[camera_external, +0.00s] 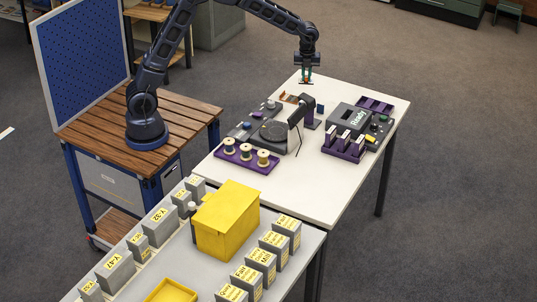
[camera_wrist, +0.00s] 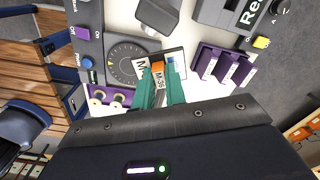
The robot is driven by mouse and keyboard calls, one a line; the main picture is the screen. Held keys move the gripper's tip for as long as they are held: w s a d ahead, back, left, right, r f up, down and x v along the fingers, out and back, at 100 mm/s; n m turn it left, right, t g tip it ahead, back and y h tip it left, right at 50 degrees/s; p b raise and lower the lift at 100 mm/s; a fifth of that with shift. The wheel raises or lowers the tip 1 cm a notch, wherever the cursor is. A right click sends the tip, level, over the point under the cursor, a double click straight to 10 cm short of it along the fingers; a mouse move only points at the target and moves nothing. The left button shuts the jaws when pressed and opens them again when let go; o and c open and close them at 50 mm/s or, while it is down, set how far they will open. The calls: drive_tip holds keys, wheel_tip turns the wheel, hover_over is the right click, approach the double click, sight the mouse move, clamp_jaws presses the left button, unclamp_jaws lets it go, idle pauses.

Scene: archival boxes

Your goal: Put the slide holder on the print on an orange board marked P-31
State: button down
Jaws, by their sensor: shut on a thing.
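My gripper (camera_external: 306,77) is above the far part of the white table. Its two teal fingers (camera_wrist: 161,90) are shut on a small flat thing, seemingly the slide holder, with an orange part (camera_wrist: 158,66) and a label reading M-36. A pale card with a blue patch shows around the fingertips in the wrist view; I cannot tell whether it is part of the held thing or lies below. A few small orange-brown pieces (camera_external: 288,97) lie on the table near the gripper. I cannot read P-31 anywhere, so I cannot identify that print.
A dark upright stand (camera_external: 300,110) is close below the gripper, beside a round turntable (camera_external: 271,131). A purple rack (camera_external: 345,148) holds labelled pieces, near a grey device (camera_external: 350,119) reading Ready. A purple tray (camera_external: 262,167) holds spools. A yellow box (camera_external: 228,225) stands on the nearer table.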

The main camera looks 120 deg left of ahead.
drive_tip(key=s+a+n, duration=0.2)
drive_tip(key=s+a, duration=0.7)
drive_tip(key=a, duration=0.3)
drive_tip(key=n, duration=0.2)
hover_over(291, 98)
wheel_tip(291, 98, down, 4)
drive_tip(key=f, duration=0.1)
wheel_tip(291, 98, down, 20)
drive_tip(key=shift+d+f, duration=0.1)
drive_tip(key=shift+f, duration=0.15)
drive_tip(key=c, duration=1.5)
unclamp_jaws()
drive_tip(key=shift+o, duration=0.2)
wheel_tip(291, 98, up, 12)
drive_tip(key=shift+r, duration=0.2)
